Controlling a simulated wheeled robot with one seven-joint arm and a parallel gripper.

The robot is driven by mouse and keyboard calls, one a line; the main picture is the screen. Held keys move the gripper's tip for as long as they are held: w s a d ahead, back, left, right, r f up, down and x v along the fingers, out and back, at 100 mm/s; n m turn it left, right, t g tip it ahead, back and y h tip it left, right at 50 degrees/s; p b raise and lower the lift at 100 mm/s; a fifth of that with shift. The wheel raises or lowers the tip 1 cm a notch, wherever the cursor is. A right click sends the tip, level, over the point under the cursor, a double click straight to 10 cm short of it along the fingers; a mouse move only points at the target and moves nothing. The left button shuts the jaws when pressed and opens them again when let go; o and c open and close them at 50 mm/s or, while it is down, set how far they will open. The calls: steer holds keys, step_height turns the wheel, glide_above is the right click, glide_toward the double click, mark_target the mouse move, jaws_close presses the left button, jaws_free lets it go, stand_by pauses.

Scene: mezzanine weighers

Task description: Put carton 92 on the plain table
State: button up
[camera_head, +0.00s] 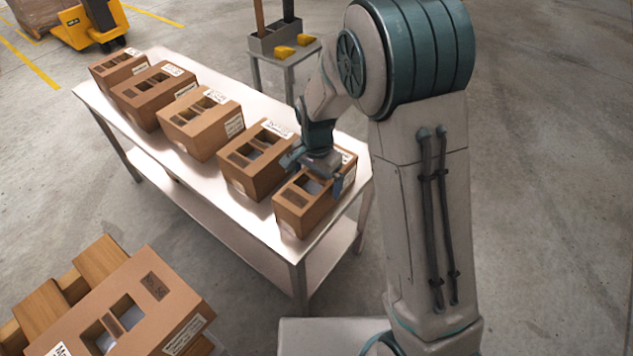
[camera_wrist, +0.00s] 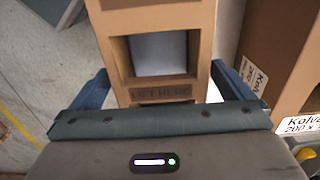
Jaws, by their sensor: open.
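A brown carton (camera_head: 300,217) stands at the near right end of a long pale table (camera_head: 205,185). My gripper (camera_head: 314,172) is right above this carton, pointing down. In the wrist view my gripper (camera_wrist: 160,88) is open, with one blue finger on each side of a carton (camera_wrist: 150,18). That carton has a square opening and a strip marked "LIFT HERE". I cannot tell whether the fingers touch it. I cannot read the number 92 on any carton, nor tell which table is the plain one.
Several similar cartons (camera_head: 205,128) stand in a row on the long table, one (camera_head: 255,165) close beside my gripper. A small grey stand (camera_head: 285,58) with a bin and yellow items is behind. A large carton (camera_head: 130,300) is at lower left. Floor at right is clear.

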step_height(320, 180, up, 10)
steer(key=shift+f+p, duration=0.2)
steer(key=shift+p, duration=0.4)
steer(key=shift+r, duration=0.25)
steer(key=shift+s+d+r, duration=0.1)
steer(key=shift+d+r, duration=0.05)
steer(key=s+d+r+n+t, duration=0.1)
steer(key=s+d+r+n, duration=0.2)
steer(key=s+d, duration=0.4)
steer(key=s+d+r+n+t, duration=0.1)
steer(key=s+d+r+n, duration=0.2)
steer(key=s+d, duration=0.4)
steer(key=s+n, duration=0.1)
steer(key=s, duration=0.4)
steer(key=shift+r+n, duration=0.3)
steer(key=shift+r, duration=0.05)
